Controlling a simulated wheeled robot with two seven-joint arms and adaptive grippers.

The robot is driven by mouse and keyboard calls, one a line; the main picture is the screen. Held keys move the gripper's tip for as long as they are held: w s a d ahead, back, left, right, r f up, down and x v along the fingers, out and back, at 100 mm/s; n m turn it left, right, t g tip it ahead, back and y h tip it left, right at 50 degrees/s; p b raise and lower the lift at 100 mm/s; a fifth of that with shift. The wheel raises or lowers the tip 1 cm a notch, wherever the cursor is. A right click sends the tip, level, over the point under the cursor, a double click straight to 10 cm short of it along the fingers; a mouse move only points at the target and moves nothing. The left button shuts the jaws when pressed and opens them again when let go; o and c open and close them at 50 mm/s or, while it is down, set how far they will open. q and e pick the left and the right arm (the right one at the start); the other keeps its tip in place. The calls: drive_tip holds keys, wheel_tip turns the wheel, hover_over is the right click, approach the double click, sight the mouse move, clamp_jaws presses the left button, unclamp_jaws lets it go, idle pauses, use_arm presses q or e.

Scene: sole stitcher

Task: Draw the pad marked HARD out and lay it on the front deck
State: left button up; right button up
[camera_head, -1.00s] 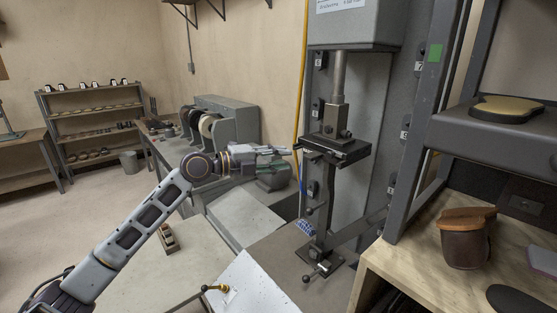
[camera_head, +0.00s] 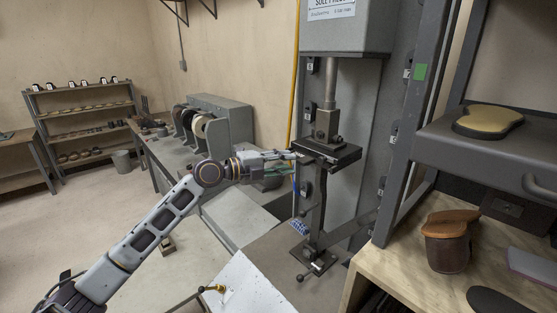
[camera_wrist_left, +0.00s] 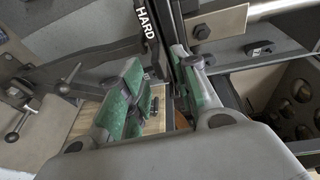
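The pad marked HARD (camera_wrist_left: 146,22) shows in the left wrist view as a thin dark slab seen edge-on, with white lettering. In the head view it cannot be told apart from the dark stack on the press table (camera_head: 328,155). My left gripper (camera_head: 296,156) is at the left edge of that press table. In the left wrist view its green fingers (camera_wrist_left: 162,82) are apart, with the dark slab at their tips, one finger on either side. Whether they touch it is unclear. The front deck is not clearly identifiable. My right gripper is not in view.
The press column and ram (camera_head: 328,115) stand just above and behind the left gripper. A pale board (camera_head: 250,288) with a brass fitting lies in front below. At right are a dark deck (camera_head: 435,140) with a tan sole piece (camera_head: 487,122) and a wooden bench (camera_head: 420,283).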

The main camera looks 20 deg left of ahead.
sight(298, 162)
use_arm(q)
drive_tip(key=shift+w+d, duration=0.4)
drive_tip(key=shift+d, duration=0.1)
drive_tip(key=shift+w+d+f, duration=0.1)
drive_tip(key=shift+w+d, duration=0.1)
drive_tip(key=shift+w, duration=0.05)
drive_tip(key=shift+b+x, duration=0.45)
drive_tip(key=shift+x, duration=1.6)
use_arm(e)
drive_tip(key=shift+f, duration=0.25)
use_arm(q)
clamp_jaws()
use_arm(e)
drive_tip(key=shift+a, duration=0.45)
use_arm(q)
drive_tip(key=shift+f, duration=0.15)
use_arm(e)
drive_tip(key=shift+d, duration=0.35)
